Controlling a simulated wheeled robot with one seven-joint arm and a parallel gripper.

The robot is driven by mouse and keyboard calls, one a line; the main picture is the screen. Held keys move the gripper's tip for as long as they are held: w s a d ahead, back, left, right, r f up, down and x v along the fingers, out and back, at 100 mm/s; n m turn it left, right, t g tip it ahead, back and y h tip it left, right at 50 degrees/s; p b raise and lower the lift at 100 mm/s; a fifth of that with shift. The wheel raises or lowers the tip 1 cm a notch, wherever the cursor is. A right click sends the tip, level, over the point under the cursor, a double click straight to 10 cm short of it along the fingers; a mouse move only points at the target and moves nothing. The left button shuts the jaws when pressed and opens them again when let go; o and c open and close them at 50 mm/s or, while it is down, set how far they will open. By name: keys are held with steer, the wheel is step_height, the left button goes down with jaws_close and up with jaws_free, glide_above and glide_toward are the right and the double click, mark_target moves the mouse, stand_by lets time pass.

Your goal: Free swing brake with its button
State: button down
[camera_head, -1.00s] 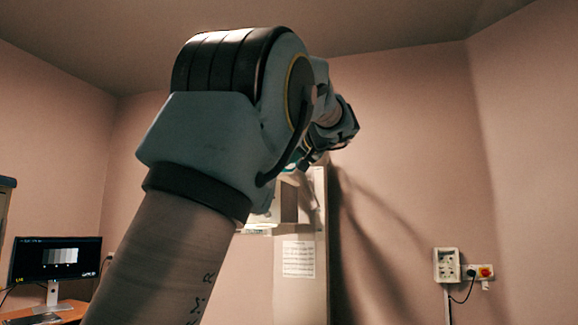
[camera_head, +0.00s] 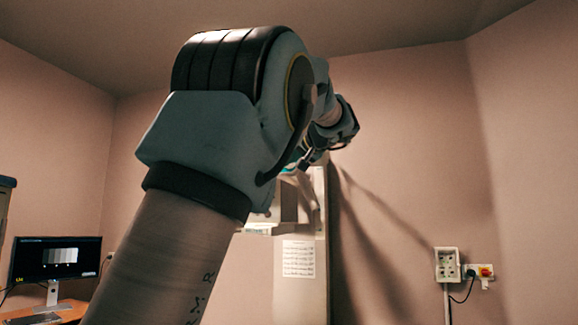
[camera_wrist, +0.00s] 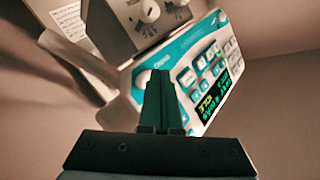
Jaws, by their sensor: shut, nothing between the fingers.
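My gripper (camera_wrist: 158,75) is shut and empty in the wrist view. Its fingertips are in front of the left part of a white and teal control panel (camera_wrist: 180,55). The panel carries several pale buttons and a lit display (camera_wrist: 212,98) with yellow and green figures. A round pale button (camera_wrist: 142,78) shows just left of the fingertips, partly hidden by them. I cannot read which button is the swing brake's, nor tell whether the fingertips touch the panel. In the head view my own arm hides most of the panel and gripper.
A grey housing (camera_wrist: 120,22) with white knobs (camera_wrist: 149,11) stands above the panel. In the head view a pale column (camera_head: 318,270) bears a printed sheet (camera_head: 298,259). A monitor (camera_head: 57,260) is at left; wall sockets (camera_head: 447,265) and a red switch (camera_head: 486,271) are at right.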

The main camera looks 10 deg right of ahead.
stand_by(0.6)
steer(key=shift+w+d, duration=0.2)
steer(key=shift+w, duration=0.2)
steer(key=shift+w+d, duration=0.2)
steer(key=shift+w, duration=0.1)
stand_by(0.6)
steer(key=shift+s+a, duration=0.1)
stand_by(0.3)
steer(key=shift+s+a+b, duration=0.3)
steer(key=shift+s+b, duration=0.3)
steer(key=shift+b, duration=0.25)
steer(key=s+a+b, duration=0.1)
steer(key=s+b, duration=0.1)
steer(key=s+a+b, duration=0.1)
steer(key=s+b, duration=0.1)
steer(key=b, duration=0.1)
steer(key=shift+s+a, duration=0.2)
